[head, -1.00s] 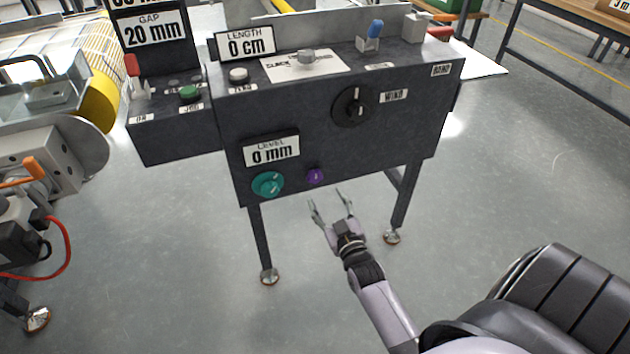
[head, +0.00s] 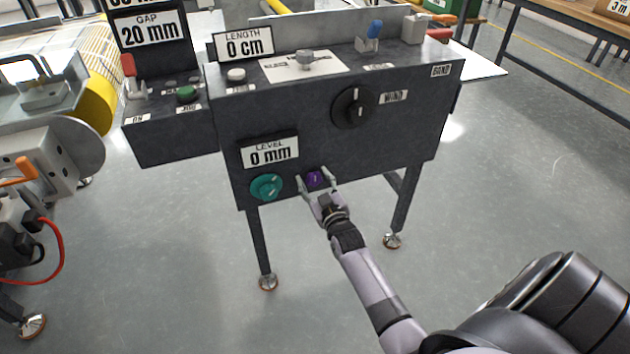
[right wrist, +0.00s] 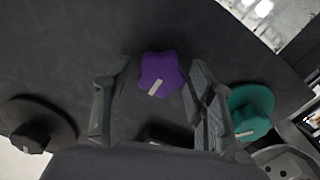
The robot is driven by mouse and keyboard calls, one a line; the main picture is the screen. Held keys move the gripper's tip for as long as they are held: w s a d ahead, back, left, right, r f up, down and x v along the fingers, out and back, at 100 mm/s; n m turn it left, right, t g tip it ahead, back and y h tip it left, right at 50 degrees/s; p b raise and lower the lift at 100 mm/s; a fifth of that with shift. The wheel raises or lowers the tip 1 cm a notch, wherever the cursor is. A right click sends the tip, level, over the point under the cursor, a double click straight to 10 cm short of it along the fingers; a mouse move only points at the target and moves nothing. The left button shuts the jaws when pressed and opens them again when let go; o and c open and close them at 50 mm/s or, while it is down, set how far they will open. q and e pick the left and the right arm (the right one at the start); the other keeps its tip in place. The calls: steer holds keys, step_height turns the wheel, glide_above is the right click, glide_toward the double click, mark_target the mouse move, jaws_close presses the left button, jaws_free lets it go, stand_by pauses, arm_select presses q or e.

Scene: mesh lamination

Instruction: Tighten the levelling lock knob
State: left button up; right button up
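The purple star-shaped lock knob (head: 315,180) is on the lower front of the dark control panel, just right of the teal level knob (head: 266,187). My right gripper (head: 317,187) is in front of the purple knob, with its fingers spread. A pale mark shows on the knob's face. The level display (head: 270,153) above reads 0 mm. My left gripper is not in view.
The teal knob (right wrist: 250,110) is close beside one finger in the right wrist view. A black winding knob (head: 353,107) is higher on the panel. Panel legs (head: 259,240) stand below. The floor in front is clear.

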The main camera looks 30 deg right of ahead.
steer(key=c, duration=1)
